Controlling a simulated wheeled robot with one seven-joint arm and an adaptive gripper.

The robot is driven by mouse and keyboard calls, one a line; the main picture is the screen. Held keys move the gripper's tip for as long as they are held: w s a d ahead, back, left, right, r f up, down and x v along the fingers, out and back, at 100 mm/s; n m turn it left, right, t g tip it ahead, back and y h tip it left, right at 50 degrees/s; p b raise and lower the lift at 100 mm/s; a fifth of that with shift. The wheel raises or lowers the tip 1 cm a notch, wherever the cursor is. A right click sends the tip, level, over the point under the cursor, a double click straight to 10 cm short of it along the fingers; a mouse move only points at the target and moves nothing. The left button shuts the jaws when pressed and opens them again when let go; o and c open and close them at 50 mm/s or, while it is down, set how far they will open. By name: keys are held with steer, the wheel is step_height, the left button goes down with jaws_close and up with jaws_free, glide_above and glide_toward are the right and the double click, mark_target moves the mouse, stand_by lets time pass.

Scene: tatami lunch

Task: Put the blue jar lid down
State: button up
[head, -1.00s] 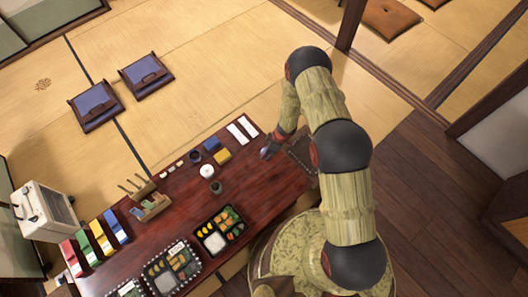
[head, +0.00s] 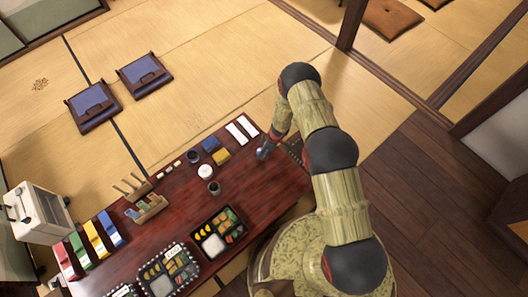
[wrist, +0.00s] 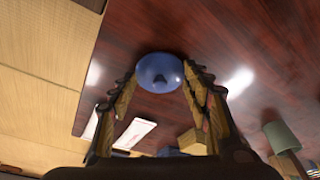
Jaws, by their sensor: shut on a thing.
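In the head view my gripper (head: 266,150) is over the right part of the dark red table (head: 250,188). The lid shows there only as a small bluish patch (head: 261,153). I cannot tell whether the lid touches the tabletop.
Two white strips (head: 242,130), a yellow block (head: 221,156) and a blue block (head: 210,144) lie left of my gripper. A white round thing (head: 205,171) and a green cup (head: 214,188) stand further left. Bento boxes (head: 219,233) line the front edge. Tabletop around the gripper is clear.

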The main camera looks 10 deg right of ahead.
steer(key=o, duration=0.9)
steer(key=shift+f, duration=0.1)
steer(key=shift+o, duration=0.2)
